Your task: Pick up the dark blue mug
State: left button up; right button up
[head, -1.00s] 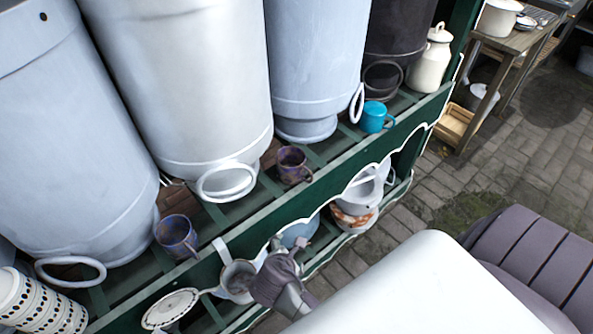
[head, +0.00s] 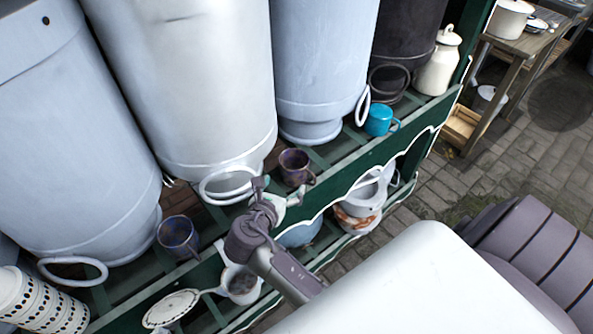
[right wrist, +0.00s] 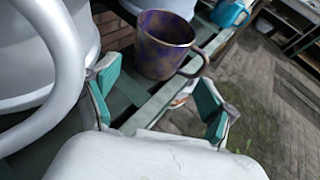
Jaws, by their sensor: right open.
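A dark blue-purple mug with brownish patches (head: 295,166) stands on the upper green shelf in front of the pale churns. It fills the upper middle of the right wrist view (right wrist: 163,45), upright, its handle to the right. A second dark blue mug (head: 177,235) stands further left on the same shelf. My right gripper (head: 281,196) is open and empty at the shelf's front edge, just short of the first mug. In the right wrist view its fingers (right wrist: 157,95) are spread wide, with the mug ahead between them. My left gripper is out of view.
Large churns (head: 190,80) stand close behind the mugs, one with a white ring handle (head: 228,186) near the gripper. A teal mug (head: 379,119) and cream milk can (head: 438,65) stand further right. Pots (head: 361,195) sit on the lower shelf behind the scalloped edge.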

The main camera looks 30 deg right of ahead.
aim_at(290, 176)
jog(key=x, duration=0.8)
jog(key=shift+w+d, duration=0.1)
jog(key=c, duration=0.9)
jog(key=shift+c, duration=0.2)
